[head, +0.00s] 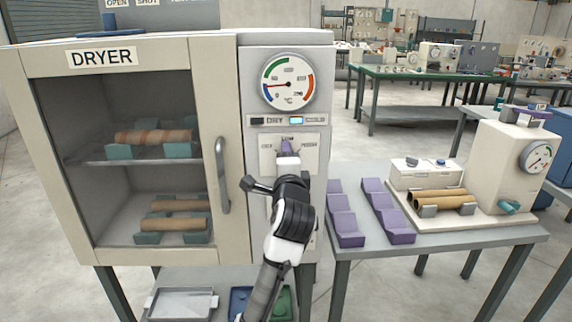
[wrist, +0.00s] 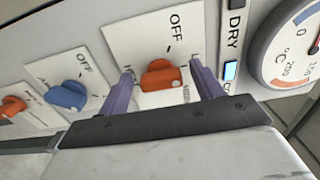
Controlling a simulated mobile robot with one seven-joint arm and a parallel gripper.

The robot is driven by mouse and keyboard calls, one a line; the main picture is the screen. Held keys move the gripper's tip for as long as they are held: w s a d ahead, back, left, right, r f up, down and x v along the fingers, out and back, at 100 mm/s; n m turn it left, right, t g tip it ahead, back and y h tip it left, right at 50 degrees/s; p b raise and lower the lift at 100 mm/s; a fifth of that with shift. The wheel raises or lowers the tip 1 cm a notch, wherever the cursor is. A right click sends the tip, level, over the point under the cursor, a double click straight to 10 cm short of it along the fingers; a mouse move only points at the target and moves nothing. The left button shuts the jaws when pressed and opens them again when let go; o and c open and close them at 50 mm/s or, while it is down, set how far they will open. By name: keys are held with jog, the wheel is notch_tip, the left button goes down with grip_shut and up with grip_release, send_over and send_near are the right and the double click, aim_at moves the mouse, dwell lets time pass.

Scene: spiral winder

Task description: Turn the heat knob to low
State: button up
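The dryer (head: 120,56) has a front panel with a knob plate (head: 268,142) below its round gauge. In the wrist view an orange knob (wrist: 160,78) sits on a white plate (wrist: 150,40) marked OFF, with other labels partly covered by my fingers. My gripper (head: 287,147) is in front of this plate and hides the knob in the head view. Its two purple fingers stand apart, one on each side of the orange knob, with gaps visible. The gripper is open and holds nothing. The knob's exact pointer setting is hard to tell.
A blue knob (wrist: 67,96) and another orange knob (wrist: 13,106) sit beside it on the panel. The gauge (head: 288,82) needle points toward the blue zone; a blue indicator (head: 296,120) is lit. The dryer door handle (head: 222,175) is left of my arm. A table (head: 450,246) stands right.

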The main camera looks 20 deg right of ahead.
jog(key=b+v, duration=0.3)
jog(key=v, duration=1)
jog(key=shift+s, duration=0.4)
jog(key=shift+a+r, duration=0.1)
jog(key=shift+a, duration=0.05)
